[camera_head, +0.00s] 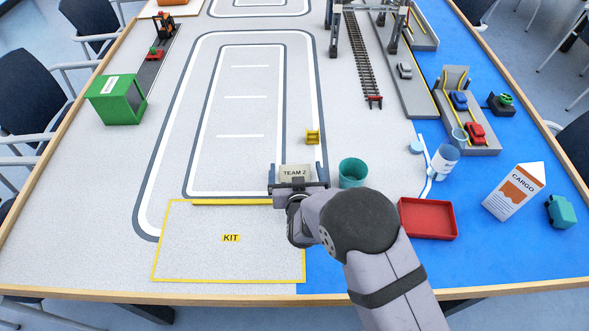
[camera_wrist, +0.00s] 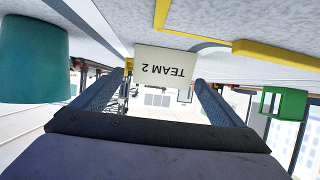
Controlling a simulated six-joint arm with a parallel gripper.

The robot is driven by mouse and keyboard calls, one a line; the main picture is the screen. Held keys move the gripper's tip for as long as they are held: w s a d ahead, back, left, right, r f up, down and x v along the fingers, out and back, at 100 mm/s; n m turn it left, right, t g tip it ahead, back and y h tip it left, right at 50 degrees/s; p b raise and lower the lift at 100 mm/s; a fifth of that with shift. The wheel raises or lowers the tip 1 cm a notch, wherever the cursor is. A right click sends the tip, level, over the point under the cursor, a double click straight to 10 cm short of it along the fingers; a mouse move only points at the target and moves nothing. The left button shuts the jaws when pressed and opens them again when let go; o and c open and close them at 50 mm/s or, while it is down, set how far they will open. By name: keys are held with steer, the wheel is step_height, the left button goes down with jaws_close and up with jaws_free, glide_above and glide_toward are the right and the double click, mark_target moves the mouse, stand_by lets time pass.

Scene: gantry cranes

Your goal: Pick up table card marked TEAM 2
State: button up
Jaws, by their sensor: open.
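The table card marked TEAM 2 (camera_head: 294,173) is a small cream card with dark lettering, near the front of the table by the yellow KIT outline. In the wrist view the card (camera_wrist: 166,62) shows upside down, straight ahead and roughly centred between the fingers. My gripper (camera_head: 297,168) is open, with one finger on each side of the card in the head view. In the wrist view the fingers of my gripper (camera_wrist: 160,80) look apart from the card's sides. I cannot tell how far the fingertips reach past it. The card's lower part is hidden in the head view.
A teal cup (camera_head: 352,173) stands close to the right of my gripper, and a red tray (camera_head: 428,218) lies further right. A yellow bar (camera_head: 231,202) lies just left. A small yellow holder (camera_head: 313,137) stands behind the card. The KIT area (camera_head: 200,262) is clear.

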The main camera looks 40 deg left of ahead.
mark_target(294, 159)
steer(key=shift+x, duration=0.85)
steer(key=shift+f, duration=0.1)
steer(key=shift+p+x, duration=0.9)
steer(key=shift+x, duration=1.65)
steer(key=shift+s+a, duration=0.1)
steer(key=c, duration=1.1)
